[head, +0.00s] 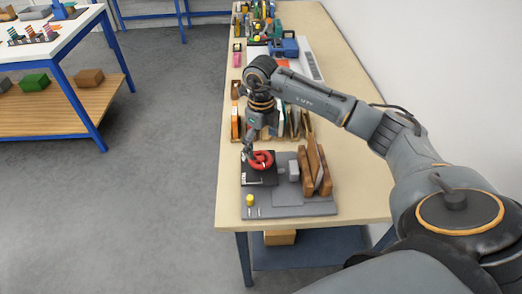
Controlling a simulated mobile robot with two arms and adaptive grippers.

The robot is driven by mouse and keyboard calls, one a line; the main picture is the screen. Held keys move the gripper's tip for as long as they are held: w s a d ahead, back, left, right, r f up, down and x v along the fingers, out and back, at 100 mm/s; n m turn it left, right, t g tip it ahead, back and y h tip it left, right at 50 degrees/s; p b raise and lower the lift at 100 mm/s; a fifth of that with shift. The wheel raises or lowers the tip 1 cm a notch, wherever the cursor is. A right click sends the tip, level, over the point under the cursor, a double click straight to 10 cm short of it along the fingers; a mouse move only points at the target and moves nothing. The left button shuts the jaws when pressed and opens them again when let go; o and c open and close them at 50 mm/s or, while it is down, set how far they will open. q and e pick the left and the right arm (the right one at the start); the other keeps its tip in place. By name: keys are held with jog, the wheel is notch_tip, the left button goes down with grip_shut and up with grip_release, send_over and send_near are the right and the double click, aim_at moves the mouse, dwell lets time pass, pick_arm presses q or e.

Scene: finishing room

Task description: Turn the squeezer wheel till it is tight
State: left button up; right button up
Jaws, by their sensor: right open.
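The squeezer wheel (266,163) is a red ring at the near end of the long table, over a black plate on a grey base. My right gripper (249,154) points down at the wheel's left side, touching it or just above; I cannot tell which. It is open, and its fingertips are small and partly hidden. Right of the wheel stand a small grey block (293,171) and upright brown wooden pieces (322,168) with a pale sheet between them. My left gripper is not in view.
The grey base (300,205) carries a yellow knob (250,200) at its front left. Upright boards and frames (298,122) stand behind the wheel. Farther back on the table (345,100) are a blue tool (285,46) and several small items. Open grey floor lies left.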

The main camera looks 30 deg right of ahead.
aim_at(261, 158)
jog(key=shift+a+f+p, duration=0.1)
jog(key=shift+f+p, duration=0.4)
jog(key=shift+f, duration=2.15)
jog(key=c, duration=1.2)
jog(key=shift+o, duration=0.2)
jog(key=o, duration=1.2)
jog(key=shift+c, duration=0.2)
notch_tip(261, 158, up, 12)
